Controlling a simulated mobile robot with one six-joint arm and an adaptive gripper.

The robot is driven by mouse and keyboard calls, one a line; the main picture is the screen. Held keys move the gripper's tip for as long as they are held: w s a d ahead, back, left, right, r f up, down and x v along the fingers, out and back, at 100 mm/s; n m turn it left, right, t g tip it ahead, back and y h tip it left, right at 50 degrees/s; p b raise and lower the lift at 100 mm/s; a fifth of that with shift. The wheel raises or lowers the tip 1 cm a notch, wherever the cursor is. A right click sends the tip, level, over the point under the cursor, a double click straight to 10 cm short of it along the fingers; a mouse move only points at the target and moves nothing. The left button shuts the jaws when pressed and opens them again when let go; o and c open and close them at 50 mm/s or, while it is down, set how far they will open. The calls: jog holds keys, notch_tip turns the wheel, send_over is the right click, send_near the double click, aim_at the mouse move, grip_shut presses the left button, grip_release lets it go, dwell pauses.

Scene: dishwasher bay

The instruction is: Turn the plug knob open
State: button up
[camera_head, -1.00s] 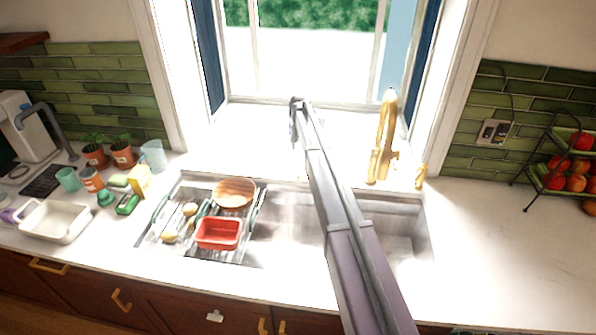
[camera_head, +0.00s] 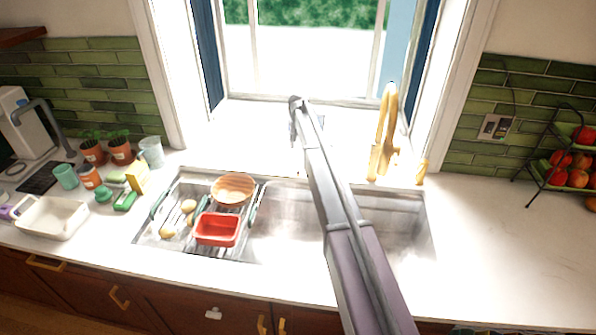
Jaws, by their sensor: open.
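I cannot pick out a plug knob for certain. A gold faucet (camera_head: 386,135) stands behind the sink (camera_head: 290,225), and a small gold fitting (camera_head: 422,172) stands to its right on the counter. I cannot tell whether this fitting is the knob. My arm reaches across the sink to the window sill and bends down at its far end. My gripper is not visible; the arm's end is hidden behind the nearer link. Part of the sink's right half is also hidden by my arm.
A drying rack in the sink's left side holds a red dish (camera_head: 217,229), a round wooden bowl (camera_head: 233,188) and small items. Potted plants, cups and a white tray (camera_head: 52,218) crowd the left counter. A fruit stand (camera_head: 565,165) is at right; the right counter is clear.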

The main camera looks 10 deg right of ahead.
aim_at(299, 168)
jog(key=shift+f+b, duration=5.6)
jog(key=shift+f, duration=0.25)
grip_shut()
